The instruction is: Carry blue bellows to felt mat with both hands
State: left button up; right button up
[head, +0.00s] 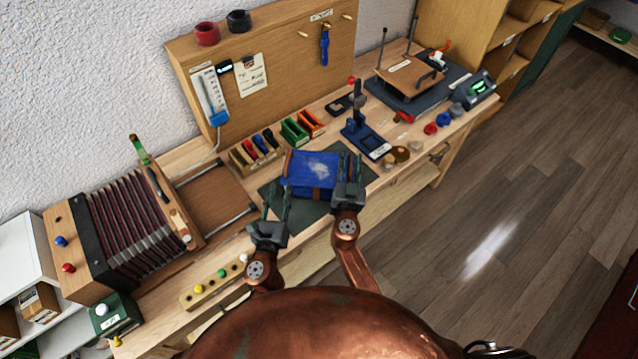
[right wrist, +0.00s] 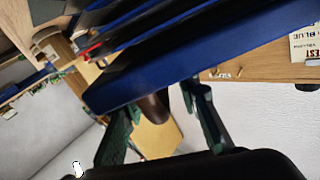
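The blue bellows (head: 312,170), a blue block with a pale patch on top and brown straps, is over the dark green felt mat (head: 268,192). Whether it touches the mat cannot be told. My left gripper (head: 279,190) is open at the bellows' near left corner, its fingers apart. My right gripper (head: 349,162) is at the bellows' right end, fingers spread. In the right wrist view, the bellows (right wrist: 190,55) fills the top, with a brown part (right wrist: 154,106) between the spread fingers of the right gripper (right wrist: 158,110). No clear grip shows.
An accordion-like box with dark red folds (head: 135,225) stands at the left. A wooden tray of coloured pieces (head: 255,150) and green and orange holders (head: 297,130) lie behind the mat. A blue stand (head: 365,138) is close to the right. A peg strip (head: 215,283) is at the near edge.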

jog(key=s, duration=0.4)
jog(key=s+a, duration=0.1)
jog(key=s, duration=0.3)
jog(key=s+a, duration=0.1)
jog(key=s, duration=0.3)
jog(key=shift+r, duration=0.1)
jog(key=shift+w, duration=0.1)
